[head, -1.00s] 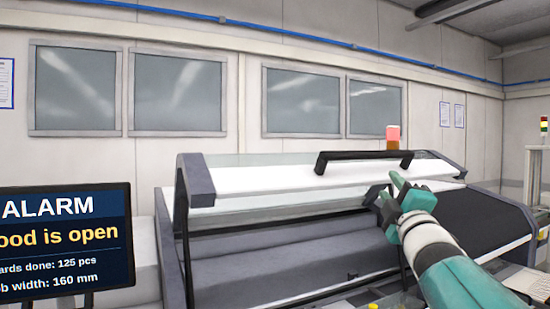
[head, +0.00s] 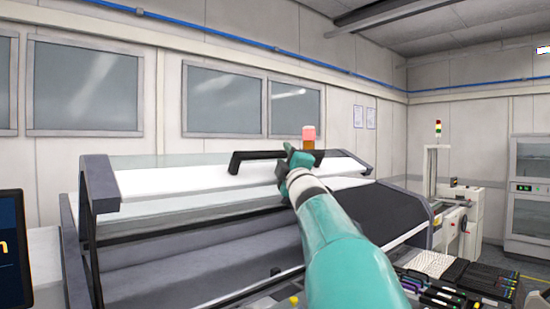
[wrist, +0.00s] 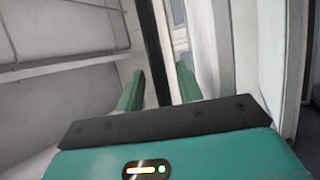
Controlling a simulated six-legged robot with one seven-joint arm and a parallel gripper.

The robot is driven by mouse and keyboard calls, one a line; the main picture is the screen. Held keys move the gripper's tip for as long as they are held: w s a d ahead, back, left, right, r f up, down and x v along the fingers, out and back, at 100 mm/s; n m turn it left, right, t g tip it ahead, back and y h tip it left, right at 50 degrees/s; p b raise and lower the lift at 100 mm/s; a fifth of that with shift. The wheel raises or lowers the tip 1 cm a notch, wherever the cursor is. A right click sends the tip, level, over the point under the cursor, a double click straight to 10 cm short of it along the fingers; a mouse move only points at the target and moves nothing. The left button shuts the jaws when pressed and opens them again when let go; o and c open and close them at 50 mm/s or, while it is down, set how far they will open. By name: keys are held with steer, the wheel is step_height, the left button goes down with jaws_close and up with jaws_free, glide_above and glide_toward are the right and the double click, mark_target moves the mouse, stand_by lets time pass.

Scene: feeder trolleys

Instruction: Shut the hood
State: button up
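The hood (head: 170,179) is a long white lid with grey end caps and a clear strip. It stands raised over the grey machine, with an open gap under it. Its black bar handle (head: 250,156) runs along the upper face. My teal gripper (head: 290,156) is at the handle's right part and hides it there. In the wrist view, my gripper (wrist: 160,68) has its two green fingers apart. A dark bar, which looks like the handle (wrist: 153,45), runs between them; I see no clear grip on it.
A red-orange lamp (head: 308,137) stands just behind the handle. A dark screen (head: 12,250) is at the left edge. A black sloped cover (head: 375,215) and feeders (head: 455,285) lie to the right. A grey cabinet (head: 535,200) stands at the far right.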

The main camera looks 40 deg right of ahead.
steer(key=shift+w+d+r, duration=0.1)
steer(key=shift+w, duration=0.1)
jaws_close()
